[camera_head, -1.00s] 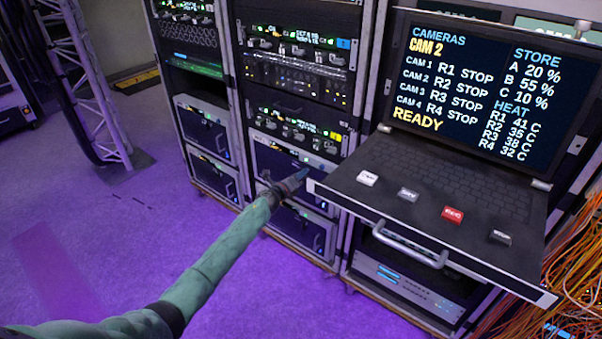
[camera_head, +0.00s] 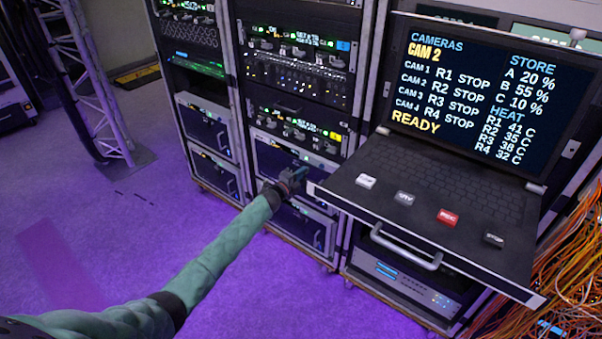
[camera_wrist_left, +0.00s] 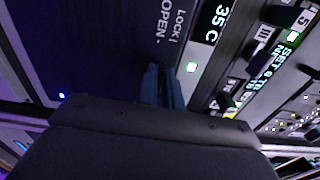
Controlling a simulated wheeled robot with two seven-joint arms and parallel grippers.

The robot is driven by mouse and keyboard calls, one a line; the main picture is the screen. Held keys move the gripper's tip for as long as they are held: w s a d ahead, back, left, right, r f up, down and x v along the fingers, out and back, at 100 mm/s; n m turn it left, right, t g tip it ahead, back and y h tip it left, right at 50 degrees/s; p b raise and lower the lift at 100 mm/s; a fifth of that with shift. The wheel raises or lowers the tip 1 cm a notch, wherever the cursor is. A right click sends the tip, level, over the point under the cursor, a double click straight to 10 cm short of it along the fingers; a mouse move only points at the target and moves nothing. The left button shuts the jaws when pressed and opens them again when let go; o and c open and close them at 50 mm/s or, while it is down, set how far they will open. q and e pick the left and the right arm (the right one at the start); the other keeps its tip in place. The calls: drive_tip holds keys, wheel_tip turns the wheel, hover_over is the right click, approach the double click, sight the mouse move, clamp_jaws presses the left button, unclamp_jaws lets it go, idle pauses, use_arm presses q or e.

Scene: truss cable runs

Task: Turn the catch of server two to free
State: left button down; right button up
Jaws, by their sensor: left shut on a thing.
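My left gripper (camera_head: 296,177) reaches to the front of the lower server units in the middle rack. In the left wrist view its two blue fingers (camera_wrist_left: 162,88) are close together against a dark server face (camera_wrist_left: 95,45). That face carries the printed words LOCK and OPEN, and a small display beside it reads 35 C. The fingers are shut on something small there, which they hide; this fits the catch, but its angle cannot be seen. My right gripper is not in view.
A pulled-out console shelf (camera_head: 440,185) with keys and a screen (camera_head: 480,95) juts out right of my left gripper. Orange cables (camera_head: 570,260) hang at the far right. A truss (camera_head: 85,80) stands at the left. The purple floor (camera_head: 90,230) is clear.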

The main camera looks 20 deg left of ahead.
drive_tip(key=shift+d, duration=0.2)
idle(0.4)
use_arm(q)
drive_tip(key=c, duration=1.6)
unclamp_jaws()
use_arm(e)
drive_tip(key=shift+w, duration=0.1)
use_arm(q)
drive_tip(key=shift+o, duration=0.2)
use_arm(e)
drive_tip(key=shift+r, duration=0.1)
